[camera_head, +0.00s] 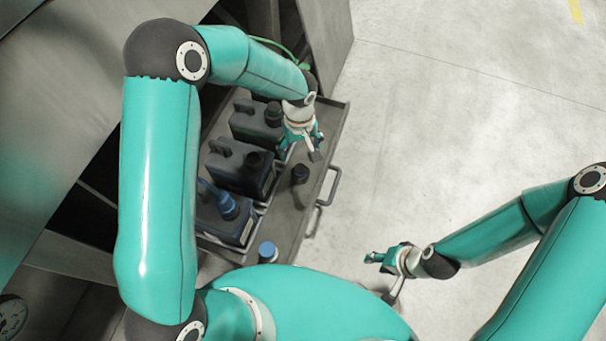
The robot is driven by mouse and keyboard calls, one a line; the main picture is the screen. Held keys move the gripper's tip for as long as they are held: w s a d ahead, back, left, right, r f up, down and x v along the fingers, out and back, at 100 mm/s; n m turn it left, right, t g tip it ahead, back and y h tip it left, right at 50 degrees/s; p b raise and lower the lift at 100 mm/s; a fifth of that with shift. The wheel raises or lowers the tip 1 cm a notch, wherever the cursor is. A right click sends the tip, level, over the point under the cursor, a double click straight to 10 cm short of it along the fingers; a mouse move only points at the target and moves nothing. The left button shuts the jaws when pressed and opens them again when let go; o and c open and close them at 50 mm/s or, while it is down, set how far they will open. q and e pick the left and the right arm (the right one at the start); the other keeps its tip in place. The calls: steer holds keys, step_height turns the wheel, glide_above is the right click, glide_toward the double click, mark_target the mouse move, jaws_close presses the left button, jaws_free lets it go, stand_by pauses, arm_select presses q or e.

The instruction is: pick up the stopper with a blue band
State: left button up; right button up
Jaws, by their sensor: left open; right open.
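A small stopper with blue on it (267,251) stands on the near part of the grey metal tray (286,222), partly edged by my own teal body below it. A dark stopper (300,174) stands further back on the tray, with no blue that I can make out. My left gripper (303,150) is open above the tray, beside the far canister and just beyond the dark stopper. It holds nothing that I can see. My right gripper (375,258) is open and empty over the floor, to the right of the blue stopper.
A tray handle (334,185) sticks out right. A metal machine is at left; the floor at right is clear.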

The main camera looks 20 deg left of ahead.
mark_target(300, 168)
arm_select(q)
step_height(300, 168, down, 5)
steer(key=shift+r+b, duration=0.1)
steer(key=shift+b, duration=0.4)
steer(key=shift+s+f+b, duration=0.2)
steer(key=shift+f+b, duration=0.9)
steer(key=shift+f, duration=1.6)
steer(key=c, duration=1.3)
steer(key=shift+o, duration=0.2)
steer(key=shift+r, duration=0.15)
step_height(300, 168, up, 20)
steer(key=p, duration=0.6)
steer(key=shift+r+p, duration=0.25)
steer(key=shift+p, duration=0.05)
